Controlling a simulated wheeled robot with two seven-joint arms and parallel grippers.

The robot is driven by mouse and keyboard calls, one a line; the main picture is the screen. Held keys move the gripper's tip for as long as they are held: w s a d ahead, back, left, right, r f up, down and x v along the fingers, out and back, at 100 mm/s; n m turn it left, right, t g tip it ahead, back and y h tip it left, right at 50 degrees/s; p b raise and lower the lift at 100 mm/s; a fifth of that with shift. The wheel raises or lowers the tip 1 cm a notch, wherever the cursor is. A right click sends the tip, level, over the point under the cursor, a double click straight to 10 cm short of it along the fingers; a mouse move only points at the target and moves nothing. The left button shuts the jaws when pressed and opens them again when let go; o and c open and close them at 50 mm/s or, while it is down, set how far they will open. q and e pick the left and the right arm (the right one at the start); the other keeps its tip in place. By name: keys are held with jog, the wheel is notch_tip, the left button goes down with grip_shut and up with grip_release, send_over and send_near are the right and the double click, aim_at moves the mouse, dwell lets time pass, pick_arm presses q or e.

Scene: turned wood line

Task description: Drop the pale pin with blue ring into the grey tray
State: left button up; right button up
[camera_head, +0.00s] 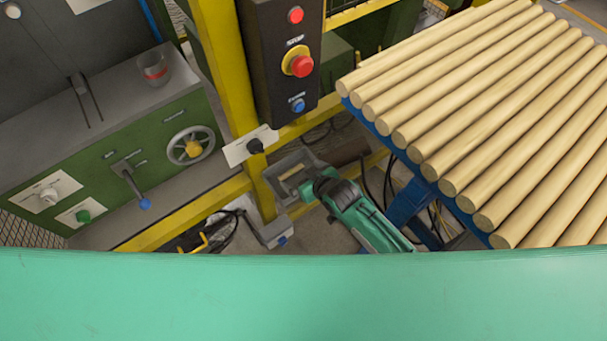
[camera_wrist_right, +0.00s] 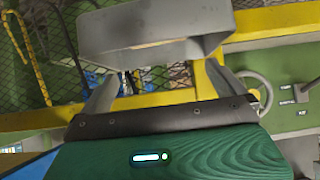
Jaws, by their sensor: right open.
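No pin shows between the fingers. My left gripper is out of view.
A rack of pale round wooden bars (camera_head: 480,110) fills the right. A black control box (camera_head: 283,50) hangs by a yellow post (camera_head: 226,75).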

jog(key=b+v, duration=0.1)
jog(key=v, duration=1.3)
jog(key=p+v, duration=0.7)
jog(key=v, duration=0.2)
jog(key=shift+p, duration=0.3)
dwell(0.9)
jog(key=shift+w, duration=0.15)
dwell(0.4)
